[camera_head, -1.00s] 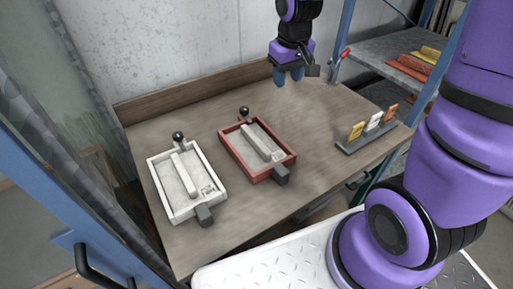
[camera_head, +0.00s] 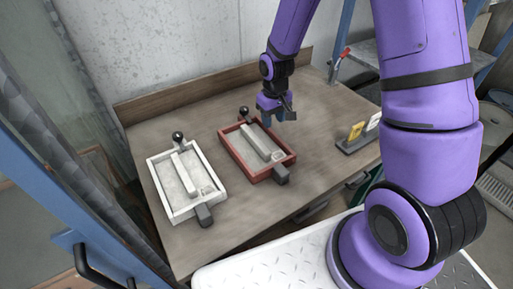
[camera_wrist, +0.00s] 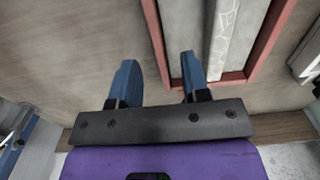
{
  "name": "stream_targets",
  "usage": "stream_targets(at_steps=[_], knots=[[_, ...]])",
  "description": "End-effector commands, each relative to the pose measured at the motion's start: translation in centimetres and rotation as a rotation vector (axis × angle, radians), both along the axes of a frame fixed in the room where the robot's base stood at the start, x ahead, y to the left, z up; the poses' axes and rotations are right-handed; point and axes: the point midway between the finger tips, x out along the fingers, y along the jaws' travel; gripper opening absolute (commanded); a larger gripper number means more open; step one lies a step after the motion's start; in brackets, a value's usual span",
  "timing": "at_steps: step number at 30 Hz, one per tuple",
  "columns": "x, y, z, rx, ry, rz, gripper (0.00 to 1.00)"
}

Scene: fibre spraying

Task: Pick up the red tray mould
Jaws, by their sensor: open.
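The red tray mould (camera_head: 236,151) lies on the table, a red-rimmed rectangular tray with a pale raised bar inside, a black ball knob at its far end and a dark block handle at its near end. My gripper (camera_head: 277,120) is open and empty above the table, near the tray's far right corner. In the wrist view my gripper's blue fingers (camera_wrist: 157,72) are spread apart, with the red rim (camera_wrist: 156,40) of the tray passing between them in the picture. I cannot tell the height of the fingers above it. The ball knob is out of the wrist view.
A white tray mould (camera_head: 158,182) of the same shape lies to the left on the wooden table (camera_head: 240,215). A small dark rack (camera_head: 352,146) with coloured cards stands at the right. A low wooden board edges the back, before the wall. A blue frame stands at left.

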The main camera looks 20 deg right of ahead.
Motion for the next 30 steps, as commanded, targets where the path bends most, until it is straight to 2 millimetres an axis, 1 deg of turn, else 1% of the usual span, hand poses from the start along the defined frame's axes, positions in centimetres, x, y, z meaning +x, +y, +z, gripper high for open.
stream_targets(at_steps=[1, 8, 15, 18, 21, 28, 29, 30], knots=[[0.0, 0.0, -0.5, 0.0, 0.002, 0.0, 0.43], [0.0, -0.2, -1.7, 0.0, 0.002, 0.0, 0.43], [0.3, -0.4, -4.8, -0.001, 0.003, 0.0, 0.43], [0.3, -0.4, -5.7, 0.0, 0.001, 0.001, 0.43], [0.3, -0.4, -6.1, 0.0, 0.001, 0.001, 0.43], [0.3, -0.4, -6.1, 0.0, 0.0, 0.0, 0.43], [0.3, -0.4, -6.1, 0.0, 0.0, 0.0, 0.36], [0.3, -0.4, -6.1, 0.0, 0.0, 0.0, 0.26]])
